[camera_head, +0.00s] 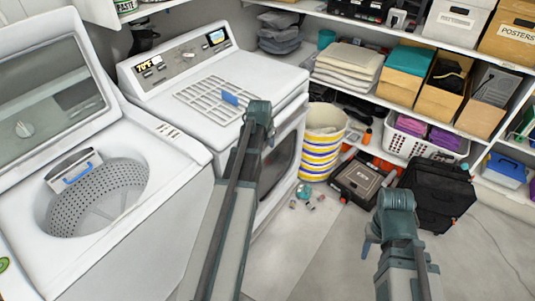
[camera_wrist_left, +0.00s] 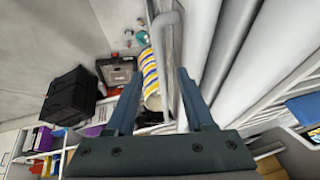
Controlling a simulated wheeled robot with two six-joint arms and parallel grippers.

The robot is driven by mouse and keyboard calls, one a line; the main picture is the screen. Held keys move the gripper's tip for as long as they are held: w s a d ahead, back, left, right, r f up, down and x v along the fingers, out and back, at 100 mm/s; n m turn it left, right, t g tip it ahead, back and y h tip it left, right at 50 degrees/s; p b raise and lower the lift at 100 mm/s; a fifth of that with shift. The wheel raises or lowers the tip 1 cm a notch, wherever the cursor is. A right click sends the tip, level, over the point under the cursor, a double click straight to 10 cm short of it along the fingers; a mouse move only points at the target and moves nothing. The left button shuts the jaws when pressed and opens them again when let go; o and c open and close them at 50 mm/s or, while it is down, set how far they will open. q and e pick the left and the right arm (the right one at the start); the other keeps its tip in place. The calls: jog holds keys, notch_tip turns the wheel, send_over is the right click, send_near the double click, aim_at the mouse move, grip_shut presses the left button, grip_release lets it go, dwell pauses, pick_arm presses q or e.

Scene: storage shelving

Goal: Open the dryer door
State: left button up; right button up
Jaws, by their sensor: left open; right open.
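The dryer (camera_head: 235,77) is the white front-loading machine in the middle of the head view. Its door (camera_head: 283,158), with a dark window, is on the front face and looks shut. My left arm covers part of that front. My left gripper (camera_head: 236,100) is near the dryer's upper front edge, with one blue finger visible. In the left wrist view its fingers (camera_wrist_left: 157,98) are apart, and a grey curved bar (camera_wrist_left: 168,60) on the machine's front shows between and beyond them; I cannot tell contact. My right gripper (camera_head: 370,238) is open and empty over the floor.
An open top-loading washer (camera_head: 160,160) stands left of the dryer. A striped basket (camera_head: 322,140), a black toolbox (camera_head: 360,180) and a black case (camera_head: 437,190) stand to the right. Shelves with boxes line the back. The floor in front is mostly clear.

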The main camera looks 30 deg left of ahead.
aim_at(268, 150)
pick_arm(q)
jog(key=b+x, duration=0.7)
jog(key=x, duration=0.1)
jog(key=shift+w+f, duration=0.2)
jog(key=shift+f, duration=0.15)
grip_shut()
dwell(1.0)
